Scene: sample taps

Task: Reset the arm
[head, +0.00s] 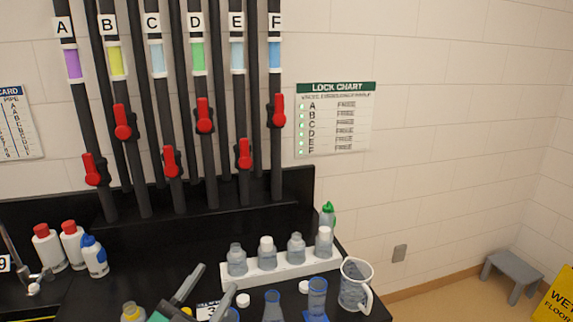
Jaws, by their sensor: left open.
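My left gripper (215,277) shows at the bottom, left of centre, with two grey fingers spread apart. It is open and nothing shows between its fingers. It is over the black bench (185,246), in front of and left of the white rack (268,279). The rest of my left arm is mostly cut off by the bottom edge. My right gripper does not show.
Pipes A to F with red tap handles (204,115) stand behind the bench. Bottles stand in the rack. White bottles (48,249) stand left. A grey stool (514,271) is far right.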

